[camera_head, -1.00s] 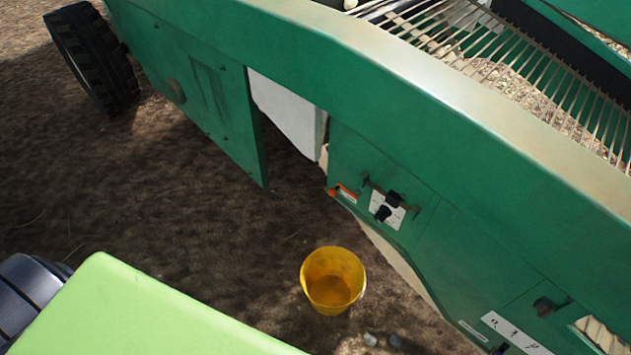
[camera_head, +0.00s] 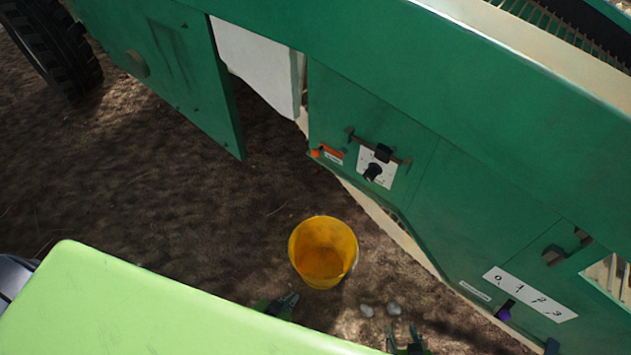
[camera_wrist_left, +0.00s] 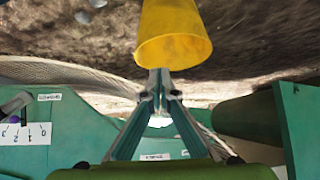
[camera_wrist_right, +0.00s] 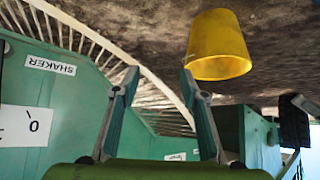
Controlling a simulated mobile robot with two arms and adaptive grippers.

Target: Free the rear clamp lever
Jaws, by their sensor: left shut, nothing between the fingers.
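No part is readably labelled as the rear clamp lever. On the green side panel (camera_head: 330,105), a small orange-ended handle (camera_head: 318,153) sits by a small label. To its right, a white plate (camera_head: 366,178) carries a black knob (camera_head: 373,172), with a dark clamp-like piece (camera_head: 383,152) on a bar above it. My left gripper (camera_head: 290,299) is low in the head view, below the bucket, with its fingertips together and empty in the left wrist view (camera_wrist_left: 159,74). My right gripper (camera_head: 404,334) is further right; its fingers are apart and empty in the right wrist view (camera_wrist_right: 159,76).
A yellow bucket (camera_head: 323,252) stands on the soil near both grippers. Stones (camera_head: 394,308) lie beside it. A 0–3 scale (camera_head: 530,294) with a purple knob (camera_head: 504,313) is at lower right. A wheel (camera_head: 55,45) is at upper left. Open soil lies left of the bucket.

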